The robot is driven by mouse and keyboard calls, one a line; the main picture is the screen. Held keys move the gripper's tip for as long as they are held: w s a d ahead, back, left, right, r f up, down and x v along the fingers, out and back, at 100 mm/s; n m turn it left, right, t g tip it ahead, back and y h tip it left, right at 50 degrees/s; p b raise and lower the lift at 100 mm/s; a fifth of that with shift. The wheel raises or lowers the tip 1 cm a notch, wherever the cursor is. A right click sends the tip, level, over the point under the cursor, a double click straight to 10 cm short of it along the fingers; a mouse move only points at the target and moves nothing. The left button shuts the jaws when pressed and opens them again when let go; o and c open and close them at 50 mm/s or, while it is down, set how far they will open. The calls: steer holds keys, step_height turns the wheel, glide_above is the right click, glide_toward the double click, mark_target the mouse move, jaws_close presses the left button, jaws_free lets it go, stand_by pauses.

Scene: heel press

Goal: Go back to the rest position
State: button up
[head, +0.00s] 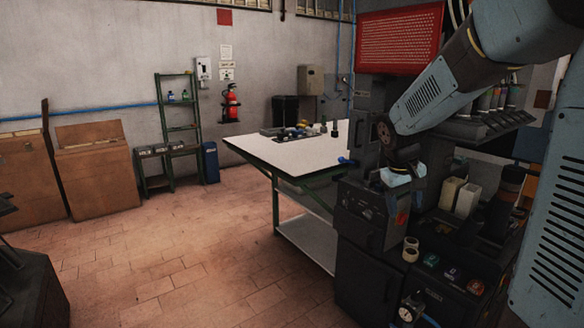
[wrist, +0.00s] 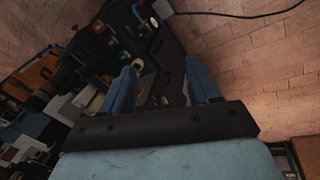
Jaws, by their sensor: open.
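My gripper (wrist: 162,84) shows in the wrist view with its two blue fingers spread apart and nothing between them. It is open, and the floor and a dark machine cabinet lie beyond it. In the head view my arm reaches in from the upper right and bends down toward the dark heel press machine (head: 368,212). The end of my arm is over the machine's top, and the fingertips are hard to make out there.
A white-topped table (head: 300,152) stands behind the machine. Tape rolls (head: 411,249) and white containers (head: 467,200) sit on the machine's right side. Wooden crates (head: 95,170), a green shelf (head: 179,127) and a fire extinguisher (head: 231,102) line the wall. The tiled floor (head: 190,260) at left is clear.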

steer(key=s+a+r+t+y, duration=0.1)
steer(key=s+r, duration=0.1)
steer(key=s, duration=0.5)
steer(key=s+a+r+m+t+y, duration=0.1)
steer(key=s+a+r, duration=0.1)
steer(key=s, duration=0.6)
steer(key=s+a+r+m+t, duration=0.1)
steer(key=s+r, duration=0.3)
steer(key=s, duration=0.3)
steer(key=shift+s+a+t+y, duration=0.3)
steer(key=shift+s+t+y, duration=0.05)
steer(key=shift+t+y, duration=0.05)
steer(key=shift+c, duration=0.3)
